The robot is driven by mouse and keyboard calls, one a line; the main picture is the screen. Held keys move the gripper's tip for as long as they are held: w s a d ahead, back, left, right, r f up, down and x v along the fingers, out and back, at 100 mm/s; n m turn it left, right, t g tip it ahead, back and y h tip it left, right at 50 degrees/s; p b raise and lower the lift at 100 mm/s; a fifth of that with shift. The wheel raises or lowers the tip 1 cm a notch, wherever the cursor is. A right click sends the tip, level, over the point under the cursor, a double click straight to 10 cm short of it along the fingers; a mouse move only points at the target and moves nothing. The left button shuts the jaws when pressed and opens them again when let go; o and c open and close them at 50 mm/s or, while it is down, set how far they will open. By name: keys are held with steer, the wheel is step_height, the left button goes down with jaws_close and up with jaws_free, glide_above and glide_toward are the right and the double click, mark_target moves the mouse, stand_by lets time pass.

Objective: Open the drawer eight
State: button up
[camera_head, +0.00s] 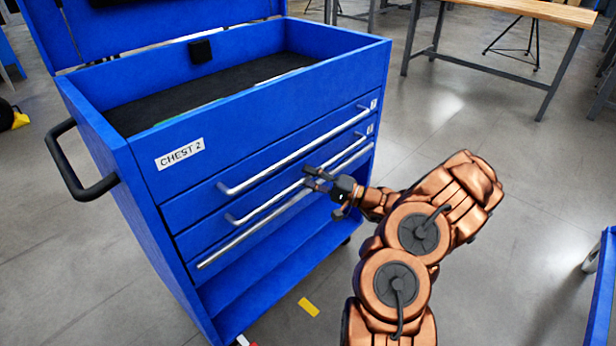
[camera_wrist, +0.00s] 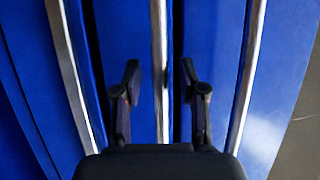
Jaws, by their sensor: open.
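The blue tool chest (camera_head: 250,130), labelled CHEST 2, has a stack of front drawers with long silver handles. Small tags at the right end of the drawers are too small to read, so I cannot tell which is drawer eight. The drawers look shut. My gripper (camera_head: 312,178) is at the middle handle (camera_head: 262,202), below the top handle (camera_head: 275,164). In the wrist view, my gripper (camera_wrist: 159,75) is open, with the middle handle (camera_wrist: 158,35) between its black fingers and a gap on both sides. I cannot tell whether the fingertips reach past the bar.
A lower silver bar (camera_head: 235,245) runs under the middle handle, above an open bottom shelf (camera_head: 260,270). A black side handle (camera_head: 75,165) sticks out at left. The chest's lid (camera_head: 160,25) is raised.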

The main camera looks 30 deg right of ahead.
steer(key=shift+w+a, duration=0.25)
steer(key=shift+w, duration=0.05)
steer(key=shift+c, duration=0.3)
jaws_close()
